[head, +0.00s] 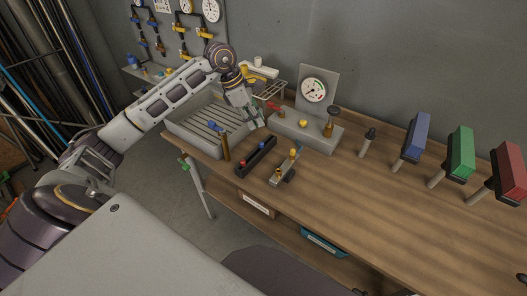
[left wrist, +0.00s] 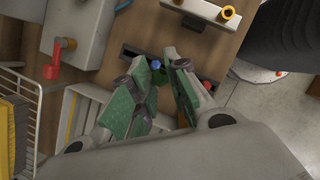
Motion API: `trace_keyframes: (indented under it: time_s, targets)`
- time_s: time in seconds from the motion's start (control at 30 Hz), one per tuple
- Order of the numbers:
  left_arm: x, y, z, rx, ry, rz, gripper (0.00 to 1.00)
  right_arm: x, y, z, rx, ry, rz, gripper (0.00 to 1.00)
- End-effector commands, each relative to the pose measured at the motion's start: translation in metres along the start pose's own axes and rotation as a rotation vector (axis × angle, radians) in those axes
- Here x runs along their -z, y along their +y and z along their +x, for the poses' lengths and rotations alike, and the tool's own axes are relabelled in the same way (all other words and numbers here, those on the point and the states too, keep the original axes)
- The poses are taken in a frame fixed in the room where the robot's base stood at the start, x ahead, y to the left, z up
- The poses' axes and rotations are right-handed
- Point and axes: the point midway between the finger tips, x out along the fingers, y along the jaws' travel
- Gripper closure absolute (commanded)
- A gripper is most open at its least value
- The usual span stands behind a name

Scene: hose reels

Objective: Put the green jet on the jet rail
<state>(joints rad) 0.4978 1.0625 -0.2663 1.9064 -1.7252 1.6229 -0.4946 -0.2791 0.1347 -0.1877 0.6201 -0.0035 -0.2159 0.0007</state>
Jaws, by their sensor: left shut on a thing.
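My left gripper (head: 257,122) is above the back of the workbench, just behind the dark jet rail (head: 258,157). In the left wrist view its green-padded fingers (left wrist: 157,78) are closed in on a small dark green piece, the green jet (left wrist: 151,97), which the fingers partly hide. The jet rail (left wrist: 133,53) lies below and beyond the fingertips, with a blue jet (left wrist: 155,64) and a red jet (left wrist: 207,85) on it. The red jet (head: 243,162) also shows in the head view. The green jet cannot be made out clearly there. My right gripper is out of view.
A grey test block (head: 305,134) with a gauge (head: 314,90) and red lever (head: 275,108) stands right of the gripper. A slatted tray (head: 180,130) is left. A small metal stand (head: 285,168) with yellow knobs sits in front.

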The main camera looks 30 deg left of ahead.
Motion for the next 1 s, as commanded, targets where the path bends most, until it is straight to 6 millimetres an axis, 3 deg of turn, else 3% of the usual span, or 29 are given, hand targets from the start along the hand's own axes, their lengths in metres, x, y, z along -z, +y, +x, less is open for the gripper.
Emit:
trace_keyframes:
  time_s: [0.53,0.73,1.0]
  targets:
    - [-0.001,-0.003,0.002,-0.001,0.001,-0.003,0.94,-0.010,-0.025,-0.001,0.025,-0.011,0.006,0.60]
    - [0.002,-0.004,0.012,0.001,0.000,-0.004,0.94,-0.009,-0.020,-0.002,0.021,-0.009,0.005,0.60]
    - [0.015,-0.004,0.040,0.001,0.001,-0.005,0.94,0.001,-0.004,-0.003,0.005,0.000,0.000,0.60]
